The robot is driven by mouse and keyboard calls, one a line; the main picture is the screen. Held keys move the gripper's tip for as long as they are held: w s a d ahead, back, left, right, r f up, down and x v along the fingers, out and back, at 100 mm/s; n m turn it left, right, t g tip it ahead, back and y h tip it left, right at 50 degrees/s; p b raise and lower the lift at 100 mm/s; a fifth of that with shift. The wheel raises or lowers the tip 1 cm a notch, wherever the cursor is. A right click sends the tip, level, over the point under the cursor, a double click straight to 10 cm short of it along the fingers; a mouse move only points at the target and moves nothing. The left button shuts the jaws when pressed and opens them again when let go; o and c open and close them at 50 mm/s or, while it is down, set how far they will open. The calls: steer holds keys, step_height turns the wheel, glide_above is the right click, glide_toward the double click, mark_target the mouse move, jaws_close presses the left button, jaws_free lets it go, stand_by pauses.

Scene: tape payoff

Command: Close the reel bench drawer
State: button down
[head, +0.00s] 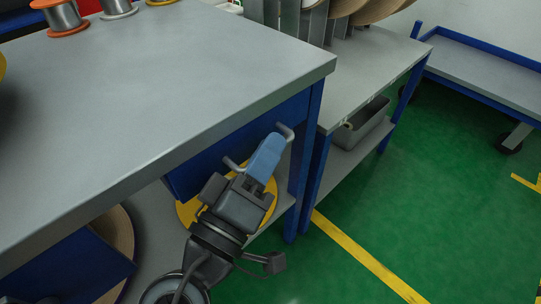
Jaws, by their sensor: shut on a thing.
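The reel bench (180,85) has a grey top and fills the left and middle of the head view. Its blue drawer front (205,162) shows under the top's near edge. A grey bar handle (286,130) stands out from the drawer front, with both ends visible. My gripper (268,150), with blue fingers, is shut on the middle of the handle. The fingers and gripper body hide part of the handle and drawer front. The bench top hides the drawer's inside, so I cannot tell how far out the drawer is.
A yellow reel (188,211) lies on the lower shelf behind my gripper. Wire spools (62,16) stand on the bench top. A shelf unit (375,62) with a grey bin (362,124) stands right of the bench.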

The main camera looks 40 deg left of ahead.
steer(key=shift+s+a, duration=0.1)
steer(key=shift+a, duration=0.1)
steer(key=c, duration=1.5)
jaws_free()
steer(key=shift+a, duration=0.1)
steer(key=shift+p+v, duration=0.6)
steer(key=shift+v, duration=3.3)
steer(key=shift+f, duration=0.15)
